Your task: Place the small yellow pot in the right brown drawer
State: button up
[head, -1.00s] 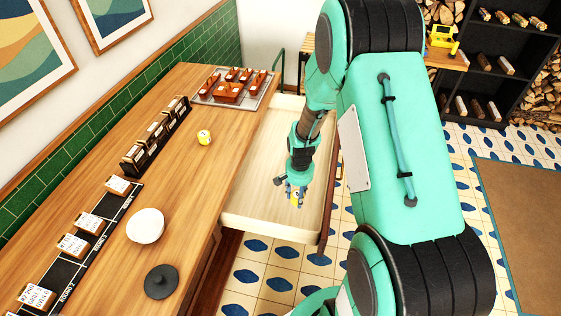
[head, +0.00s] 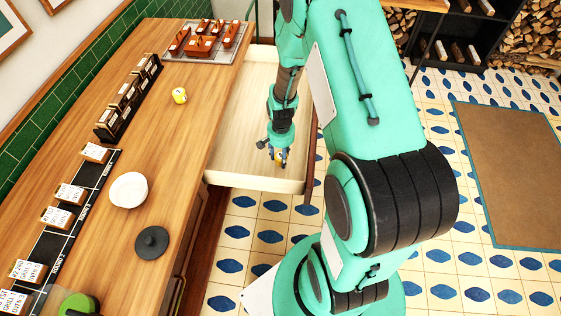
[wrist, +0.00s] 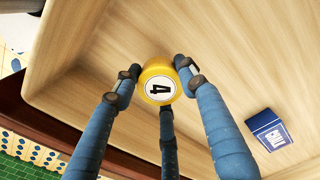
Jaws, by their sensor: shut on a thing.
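The open drawer (head: 256,180) has pale wood inside and juts out from the right side of the wooden counter. My gripper (head: 279,156) points down inside it, close to the front end. In the wrist view my gripper (wrist: 157,75) has its dark-tipped fingers closed around a small yellow pot (wrist: 158,90) with a white top reading 4. The drawer interior (wrist: 235,55) lies behind the pot; whether the pot touches the bottom I cannot tell. A second small yellow pot (head: 179,95) sits on the counter.
A blue box (wrist: 269,130) lies in the drawer, apart from the pot. On the counter are a white bowl (head: 128,190), a dark round lid (head: 151,242), a black card rack (head: 128,98) and a tray (head: 207,50) with reddish-brown items. Tiled floor lies right of the drawer.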

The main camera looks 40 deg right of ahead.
aim_at(281, 155)
dwell(0.3)
jog(key=shift+f+b, duration=0.4)
jog(key=shift+f, duration=1.45)
jog(key=shift+f, duration=0.15)
jog(key=o, duration=1.2)
jog(key=shift+o, duration=0.2)
notch_tip(281, 155, up, 12)
jog(key=p, duration=0.2)
jog(key=shift+p, duration=0.4)
jog(key=shift+r, duration=0.2)
